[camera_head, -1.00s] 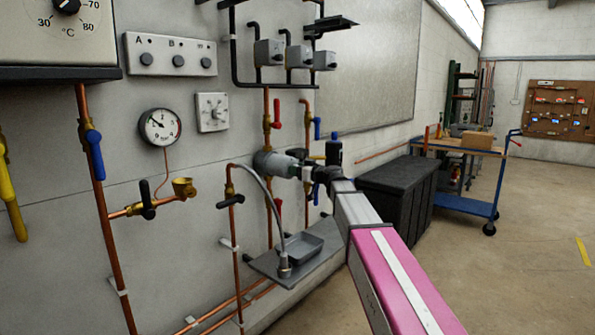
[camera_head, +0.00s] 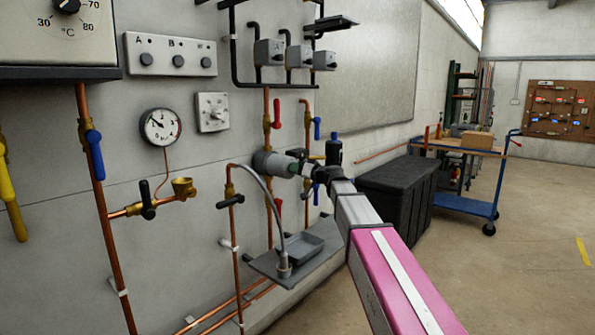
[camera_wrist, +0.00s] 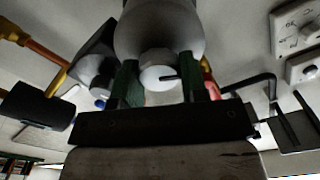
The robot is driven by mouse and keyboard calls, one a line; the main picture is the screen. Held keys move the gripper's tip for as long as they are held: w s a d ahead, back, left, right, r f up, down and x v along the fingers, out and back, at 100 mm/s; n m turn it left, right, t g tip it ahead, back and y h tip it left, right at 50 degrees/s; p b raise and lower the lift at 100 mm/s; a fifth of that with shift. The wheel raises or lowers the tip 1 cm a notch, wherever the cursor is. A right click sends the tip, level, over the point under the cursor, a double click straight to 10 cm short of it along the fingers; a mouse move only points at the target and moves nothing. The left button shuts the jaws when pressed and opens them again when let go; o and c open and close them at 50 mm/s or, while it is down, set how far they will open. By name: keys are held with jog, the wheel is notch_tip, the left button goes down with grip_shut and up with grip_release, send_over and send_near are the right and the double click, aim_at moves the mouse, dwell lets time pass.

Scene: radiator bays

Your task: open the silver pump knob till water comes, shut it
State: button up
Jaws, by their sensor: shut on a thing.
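The grey pump (camera_head: 264,163) sits on copper pipework on the wall, and its large rounded body (camera_wrist: 160,30) fills the top middle of the wrist view. The silver pump knob (camera_wrist: 157,68) projects from the pump, with a dark mark pointing right in the wrist view. My gripper (camera_wrist: 158,80) is shut on the knob, one green finger on each side. In the head view my gripper (camera_head: 291,168) reaches the pump from the right and hides the knob. I see no water.
A grey tray (camera_head: 305,248) and a curved hose (camera_head: 267,195) are below the pump. Red and blue valve levers flank it. A pressure gauge (camera_head: 161,127) is on the wall at left. A black chest (camera_head: 395,195) and blue cart (camera_head: 465,205) stand right; floor there is clear.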

jog(key=m, duration=0.4)
jog(key=shift+m, duration=0.3)
jog(key=shift+w+d+f+m, duration=0.1)
jog(key=shift+m, duration=1.7)
jog(key=o, duration=0.9)
jog(key=v, duration=1)
jog(key=shift+s+d, duration=0.3)
